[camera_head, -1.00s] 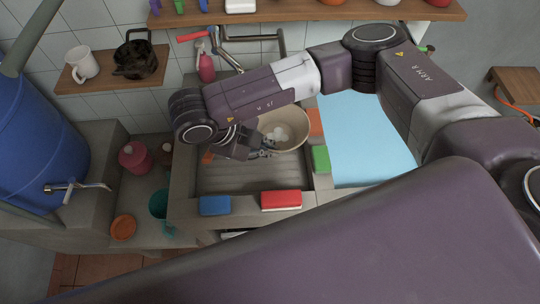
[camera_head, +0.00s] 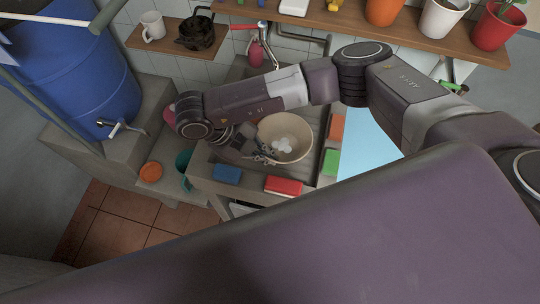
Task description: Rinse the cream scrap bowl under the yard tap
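The cream scrap bowl (camera_head: 299,143) is over the stone sink, with several pale scraps in it. My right gripper (camera_head: 264,157) is at its left front rim, and the fingers appear shut on the rim; my own wrist partly hides the grip. The bowl looks raised above the sink floor. A wall tap with a red lever (camera_head: 243,27) is behind the sink, and a metal spigot (camera_head: 121,127) juts from the blue barrel (camera_head: 85,75) at the left. I cannot tell which is the yard tap. My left gripper is not in view.
A blue sponge (camera_head: 227,174) and a red sponge (camera_head: 283,186) lie on the sink's front edge. Green (camera_head: 331,162) and orange (camera_head: 337,127) blocks lie on the right. A teal cup (camera_head: 183,165) and an orange dish (camera_head: 151,172) stand left. Shelves with pots hang behind.

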